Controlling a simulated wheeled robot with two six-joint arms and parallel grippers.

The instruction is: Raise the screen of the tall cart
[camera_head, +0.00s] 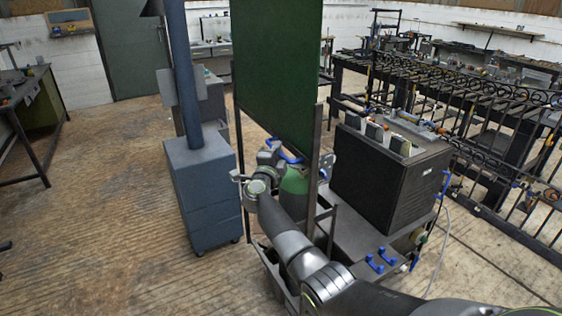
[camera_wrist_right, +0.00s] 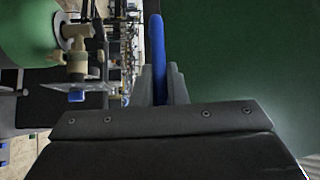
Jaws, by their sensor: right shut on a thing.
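The screen (camera_head: 277,70) is a dark green panel between the upright posts of the tall cart (camera_head: 313,165); its top runs out of the head view. A blue handle (camera_head: 289,157) is at its lower edge. My right gripper (camera_head: 272,156) is at this handle. In the right wrist view the handle (camera_wrist_right: 157,50) stands between the fingers, which are shut on it, and the green screen (camera_wrist_right: 235,60) fills the right side. My left gripper is not in view.
A green cylinder (camera_head: 295,186) stands on the cart behind my right wrist. A black box-shaped machine (camera_head: 388,178) is to its right. A blue-grey cabinet with a column (camera_head: 200,180) stands close on the left. Metal railings (camera_head: 480,110) fill the right. Floor at left is clear.

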